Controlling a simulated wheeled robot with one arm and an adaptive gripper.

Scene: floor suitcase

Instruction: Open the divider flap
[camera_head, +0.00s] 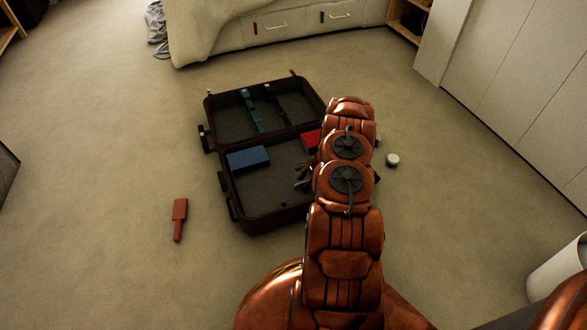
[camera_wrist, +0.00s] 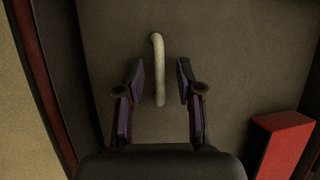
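An open dark suitcase (camera_head: 232,200) lies on the carpet. In the wrist view, a pale, slightly curved handle (camera_wrist: 158,40) stands on a flat grey-brown panel (camera_wrist: 235,50), which appears to be the divider flap. My gripper (camera_wrist: 160,75) is open, with one finger on each side of the handle and a gap to it on both sides. Depth between fingers and handle is hard to judge. In the head view, my gripper (camera_head: 302,180) is over the suitcase's near half, partly hidden by my arm, and the handle cannot be made out.
A blue box (camera_head: 247,158) and a red box (camera_head: 311,139) are in the near half; the red box also shows in the wrist view (camera_wrist: 281,143). Teal and black straps cross the far half. A red tag-like object (camera_head: 179,218) and a small white round object (camera_head: 392,160) lie on the carpet.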

